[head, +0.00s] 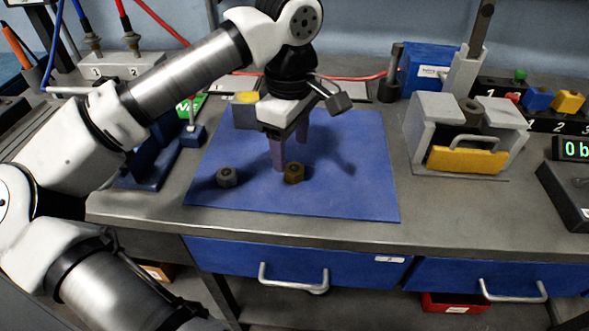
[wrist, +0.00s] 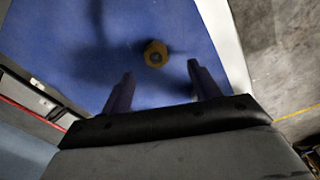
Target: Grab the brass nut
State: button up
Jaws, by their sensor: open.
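The brass nut (head: 294,173) is a small brownish-gold hex nut lying on the blue mat (head: 350,190). It also shows in the wrist view (wrist: 155,54), ahead of the fingertips and roughly between their lines. My gripper (head: 290,160) is open and empty, pointing down over the mat just behind the nut. In the wrist view its two purple fingers (wrist: 160,82) stand apart with nothing between them. The fingers appear close to the nut, but I cannot tell their exact height above the mat.
A grey fixture with a yellow block (head: 468,160) stands right of the mat. A blue stand (head: 152,165) is at the left. The mat's right side is clear.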

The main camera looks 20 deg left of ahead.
aim_at(295, 168)
jog(key=f, duration=0.2)
jog(key=f+p, duration=0.1)
jog(key=f, duration=0.2)
jog(key=shift+w+d+f, duration=0.25)
jog(key=shift+w+f, duration=0.05)
jog(key=shift+c, duration=0.4)
jog(key=c, duration=1)
jog(key=shift+c, duration=0.2)
jog(key=shift+r, duration=0.15)
